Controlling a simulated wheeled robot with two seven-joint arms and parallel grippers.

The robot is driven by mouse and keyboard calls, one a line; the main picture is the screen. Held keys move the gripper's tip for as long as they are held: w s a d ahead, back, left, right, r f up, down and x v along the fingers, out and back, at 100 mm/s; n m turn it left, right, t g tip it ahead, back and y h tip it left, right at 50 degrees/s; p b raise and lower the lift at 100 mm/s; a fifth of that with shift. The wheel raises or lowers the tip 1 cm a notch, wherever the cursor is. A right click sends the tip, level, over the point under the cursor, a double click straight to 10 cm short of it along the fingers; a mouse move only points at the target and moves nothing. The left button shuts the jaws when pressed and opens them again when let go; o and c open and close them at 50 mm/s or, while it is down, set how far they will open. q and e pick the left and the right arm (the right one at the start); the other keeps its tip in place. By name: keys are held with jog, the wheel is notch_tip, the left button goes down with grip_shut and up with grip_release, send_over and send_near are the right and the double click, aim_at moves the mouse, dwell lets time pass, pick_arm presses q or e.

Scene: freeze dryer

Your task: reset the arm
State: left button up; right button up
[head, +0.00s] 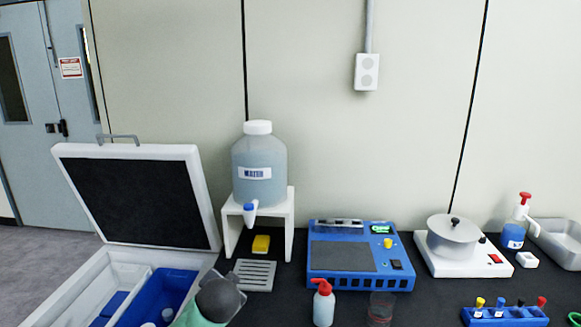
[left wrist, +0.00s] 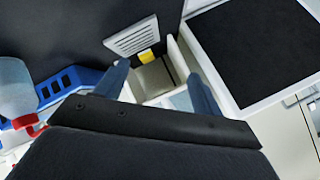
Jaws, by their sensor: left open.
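My left gripper (left wrist: 158,72) shows in the left wrist view with its two blue-grey fingers spread apart. Nothing is between the fingers. Beyond them are the white stand and a yellow block. In the head view a dark grey and green part of my left arm (head: 214,302) is at the bottom, beside the open white chest; the fingers cannot be made out there. My right gripper is in neither view.
The chest's lid (head: 140,200) stands open at left. A water jug (head: 259,175) sits on a white stand (head: 290,212), with a yellow block (head: 261,244) and slotted plate (head: 254,275) below. A blue device (head: 352,285), wash bottle (head: 323,305) and hot plate (head: 465,264) stand rightward.

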pick_arm(q)
jog(key=s+d+f+n+g+h+b, duration=0.1)
jog(key=s+f+g, duration=0.2)
jog(key=s+f, duration=0.7)
jog(key=s+d+f+n+g+h+b, duration=0.1)
jog(key=s+f+n+g, duration=0.1)
jog(key=s+f, duration=0.8)
jog(key=s+d+f+n+g+h+b, duration=0.1)
jog(key=s+f+g, duration=0.2)
jog(key=s+f, duration=0.7)
jog(key=s, duration=1.1)
jog(key=shift+g+h+b, duration=0.3)
jog(key=shift+h+b, duration=0.05)
jog(key=shift+h, duration=0.05)
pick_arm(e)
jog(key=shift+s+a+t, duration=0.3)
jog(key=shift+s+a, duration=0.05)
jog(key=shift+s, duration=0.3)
pick_arm(q)
jog(key=shift+d+n, duration=0.1)
jog(key=shift+n, duration=0.2)
jog(key=shift+c, duration=0.2)
